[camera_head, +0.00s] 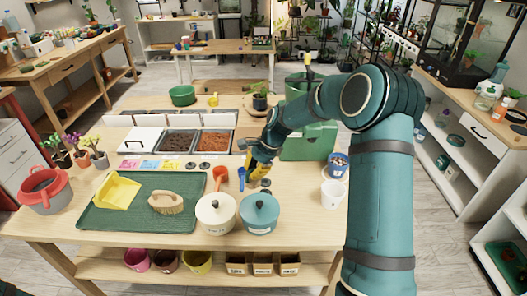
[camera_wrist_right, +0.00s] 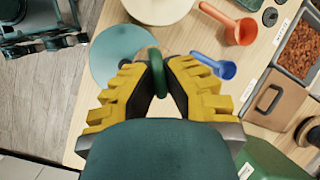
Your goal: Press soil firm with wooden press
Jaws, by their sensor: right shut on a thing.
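My right gripper (camera_head: 262,181) reaches down over the table, behind the teal lidded pot (camera_head: 259,213) and to the right of the blue scoop (camera_head: 241,177). A tan wooden block (camera_head: 165,203) with a brush-like shape lies on the green tray (camera_head: 110,218). Bins of dark soil (camera_head: 174,142) and reddish bark (camera_head: 215,142) stand behind. My left gripper is not in view.
A cream lidded pot (camera_head: 216,213) stands left of the teal one, with a red scoop (camera_head: 220,173) behind it. A white cup (camera_head: 332,194) and a blue pot of pellets (camera_head: 338,165) stand right. A green box (camera_head: 308,142) stands behind my right arm.

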